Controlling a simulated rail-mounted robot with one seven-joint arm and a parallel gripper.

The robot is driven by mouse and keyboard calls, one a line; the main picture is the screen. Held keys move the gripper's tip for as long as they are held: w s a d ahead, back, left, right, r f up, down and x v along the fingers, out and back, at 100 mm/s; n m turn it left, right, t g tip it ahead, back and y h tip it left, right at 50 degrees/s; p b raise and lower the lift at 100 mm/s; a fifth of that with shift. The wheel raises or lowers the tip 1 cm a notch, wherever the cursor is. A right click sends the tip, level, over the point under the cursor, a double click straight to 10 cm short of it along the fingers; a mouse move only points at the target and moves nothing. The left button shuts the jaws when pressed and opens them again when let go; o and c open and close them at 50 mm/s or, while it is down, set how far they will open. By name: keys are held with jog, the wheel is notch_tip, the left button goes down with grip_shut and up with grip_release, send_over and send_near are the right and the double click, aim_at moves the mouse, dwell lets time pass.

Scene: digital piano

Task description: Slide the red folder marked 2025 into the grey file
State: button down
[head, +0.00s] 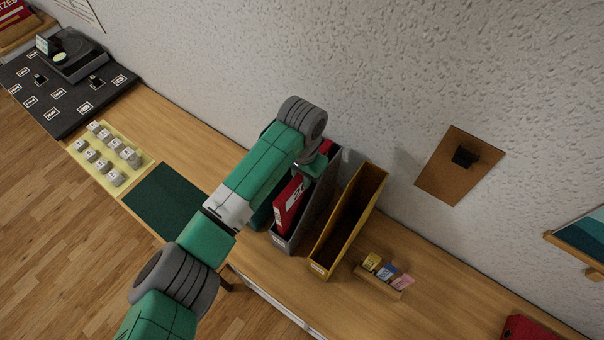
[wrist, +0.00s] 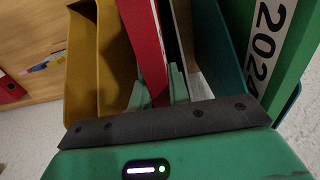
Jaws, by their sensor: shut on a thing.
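The red folder (head: 289,205) is held upright at the grey file (head: 282,243), its lower part hidden behind the file's walls. Its spine label is only partly readable. My gripper (head: 314,168) is shut on the folder's upper edge, above the grey file. In the wrist view the red folder (wrist: 146,40) runs between the two green fingers of my gripper (wrist: 158,88). I cannot tell whether the folder rests on the file's bottom.
A yellow file (head: 350,222) stands open and empty to the right. A teal file (wrist: 232,50) with a green folder marked 2024 (wrist: 270,40) stands on the other side. A small card holder (head: 381,281) is near the yellow file. The wall is close behind.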

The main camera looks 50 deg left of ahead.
jog(key=shift+f, duration=0.35)
jog(key=c, duration=1)
grip_release()
notch_tip(320, 180, up, 9)
jog(key=p, duration=0.9)
